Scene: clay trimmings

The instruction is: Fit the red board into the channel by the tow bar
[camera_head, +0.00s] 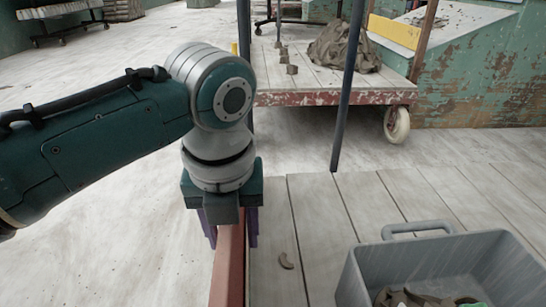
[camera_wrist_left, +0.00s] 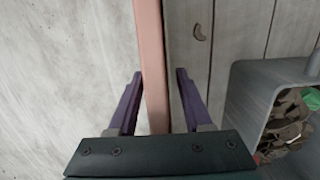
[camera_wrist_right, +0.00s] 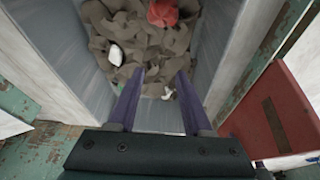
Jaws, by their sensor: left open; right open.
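The red board (camera_head: 228,275) runs along the left edge of the grey plank deck (camera_head: 325,235). My left gripper (camera_head: 231,240) is above it, fingers pointing down, one on each side. In the left wrist view the board (camera_wrist_left: 152,50) passes between the open purple fingers (camera_wrist_left: 160,74), with a gap visible on both sides. The channel is not clearly visible, and I cannot tell whether the board sits in it. A dark upright bar (camera_head: 349,85) rises at the deck's far edge; I cannot tell whether it is the tow bar. My right gripper (camera_wrist_right: 160,72) is open and empty over the grey bin.
The grey bin (camera_head: 440,262) of clay scraps (camera_wrist_right: 140,40) stands on the deck at right. A curved clay scrap (camera_head: 286,261) lies near the board. A red slotted panel (camera_wrist_right: 285,105) shows right of the bin. Another cart (camera_head: 330,97) stands beyond.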

